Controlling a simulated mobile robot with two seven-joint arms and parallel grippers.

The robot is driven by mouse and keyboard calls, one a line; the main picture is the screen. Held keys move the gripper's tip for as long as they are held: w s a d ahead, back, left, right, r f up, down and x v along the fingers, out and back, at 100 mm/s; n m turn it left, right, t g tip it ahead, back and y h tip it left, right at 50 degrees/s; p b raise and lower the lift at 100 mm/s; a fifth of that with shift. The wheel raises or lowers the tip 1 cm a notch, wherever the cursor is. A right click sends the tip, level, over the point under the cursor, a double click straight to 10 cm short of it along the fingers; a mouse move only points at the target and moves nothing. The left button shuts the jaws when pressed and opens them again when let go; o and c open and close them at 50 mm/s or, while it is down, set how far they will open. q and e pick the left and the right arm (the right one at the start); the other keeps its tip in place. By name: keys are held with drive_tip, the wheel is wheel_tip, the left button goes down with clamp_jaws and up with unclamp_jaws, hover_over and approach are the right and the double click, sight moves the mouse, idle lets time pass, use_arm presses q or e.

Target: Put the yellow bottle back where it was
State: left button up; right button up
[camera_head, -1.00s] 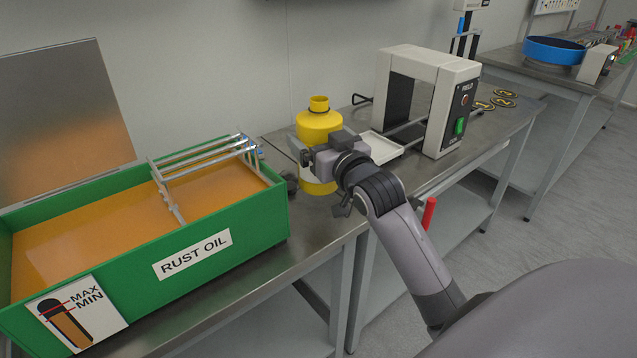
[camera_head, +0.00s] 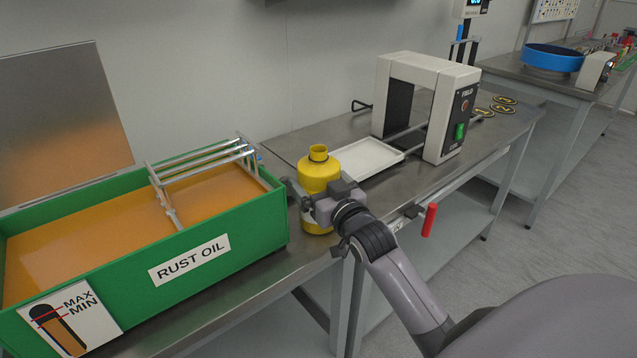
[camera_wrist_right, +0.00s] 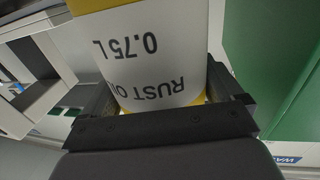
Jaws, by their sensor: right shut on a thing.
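The yellow bottle (camera_head: 318,172) is upright, with its open neck on top, at the front of the steel table just right of the green box. My right gripper (camera_head: 318,203) is shut around its middle. In the right wrist view the bottle's white label (camera_wrist_right: 158,60), reading RUST OIL and 0.75L, sits upside down between the two fingers (camera_wrist_right: 172,100). The bottle's base is close to the table top; I cannot tell whether it touches. My left gripper is not in view.
The green rust oil box (camera_head: 245,232) with a metal rack (camera_head: 205,162) stands close to the left. A white tray (camera_head: 367,157) and the white frame-shaped machine (camera_head: 430,75) are behind to the right. A red handle (camera_head: 429,220) sticks out at the table's front edge.

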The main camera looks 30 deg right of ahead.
drive_tip(key=o, duration=1.4)
drive_tip(key=shift+f, duration=0.1)
drive_tip(key=s+a, duration=0.2)
drive_tip(key=s, duration=1)
drive_tip(key=s+a+f+n+g+y, duration=0.1)
drive_tip(key=s+a+f, duration=0.3)
drive_tip(key=f, duration=0.4)
drive_tip(key=s+a+f+n+g+y, duration=0.1)
drive_tip(key=s+a+f+g, duration=0.3)
drive_tip(key=f, duration=0.4)
drive_tip(key=s+a+f+n+g+y, duration=0.1)
drive_tip(key=s+a+f+g+y, duration=0.1)
drive_tip(key=s+a+f, duration=0.2)
wheel_tip(320, 180, down, 4)
drive_tip(key=shift+s+a+f+n, duration=0.2)
drive_tip(key=shift+s+a+n, duration=0.15)
drive_tip(key=shift+s, duration=0.7)
drive_tip(key=shift+d, duration=0.1)
